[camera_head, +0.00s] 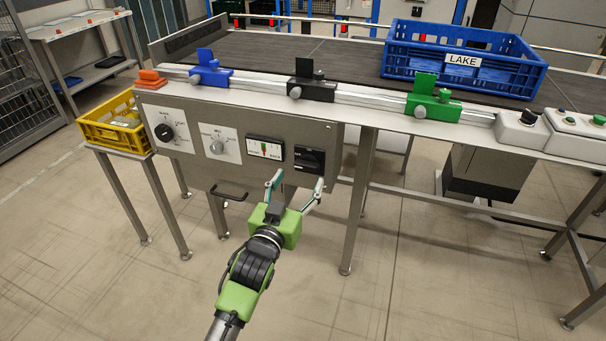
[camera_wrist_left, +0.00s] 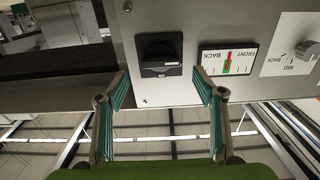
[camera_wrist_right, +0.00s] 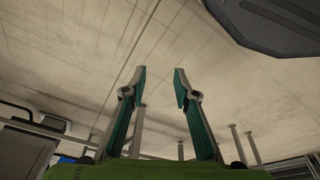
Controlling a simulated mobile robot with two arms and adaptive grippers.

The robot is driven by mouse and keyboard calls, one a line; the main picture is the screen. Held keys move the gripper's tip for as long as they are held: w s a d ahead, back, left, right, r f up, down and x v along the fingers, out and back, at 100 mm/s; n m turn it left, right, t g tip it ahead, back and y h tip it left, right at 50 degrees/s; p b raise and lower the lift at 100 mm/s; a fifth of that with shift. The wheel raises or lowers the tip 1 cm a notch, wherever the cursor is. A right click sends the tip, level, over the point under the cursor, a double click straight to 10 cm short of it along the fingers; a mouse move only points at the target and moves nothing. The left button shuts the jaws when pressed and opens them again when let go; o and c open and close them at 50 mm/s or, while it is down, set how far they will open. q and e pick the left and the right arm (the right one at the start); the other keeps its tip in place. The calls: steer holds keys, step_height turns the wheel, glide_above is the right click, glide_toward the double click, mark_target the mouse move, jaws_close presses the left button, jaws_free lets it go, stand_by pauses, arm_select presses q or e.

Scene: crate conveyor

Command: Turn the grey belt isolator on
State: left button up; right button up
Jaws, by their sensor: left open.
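The belt isolator is a dark rotary switch (camera_head: 309,160) at the right end of the grey control panel (camera_head: 240,178) under the conveyor. It also shows in the left wrist view (camera_wrist_left: 160,55), upside down there, with a black knob on a dark plate. My left gripper (camera_head: 296,184) is open and empty, just in front of and slightly below the switch. In the left wrist view its fingers (camera_wrist_left: 166,88) stand apart on either side of the knob, not touching it. My right gripper (camera_wrist_right: 160,75) is open and empty, away from the panel.
Left of the switch are a FRONT/BACK gauge (camera_head: 265,148) and two dials (camera_head: 216,147) (camera_head: 164,132). A handle (camera_head: 229,194) sticks out below. A yellow crate (camera_head: 112,128) stands at left. A blue LAKE crate (camera_head: 462,62) sits on the belt. Button boxes (camera_head: 520,130) are at right.

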mark_target(306, 168)
arm_select(q)
steer(key=x, duration=0.4)
steer(key=shift+w+d+b, duration=0.15)
steer(key=shift+w+b, duration=0.2)
steer(key=shift+w, duration=0.05)
arm_select(e)
steer(key=r, duration=0.3)
steer(key=shift+w+r, duration=0.15)
steer(key=shift+w, duration=0.05)
arm_select(q)
steer(key=c, duration=1.1)
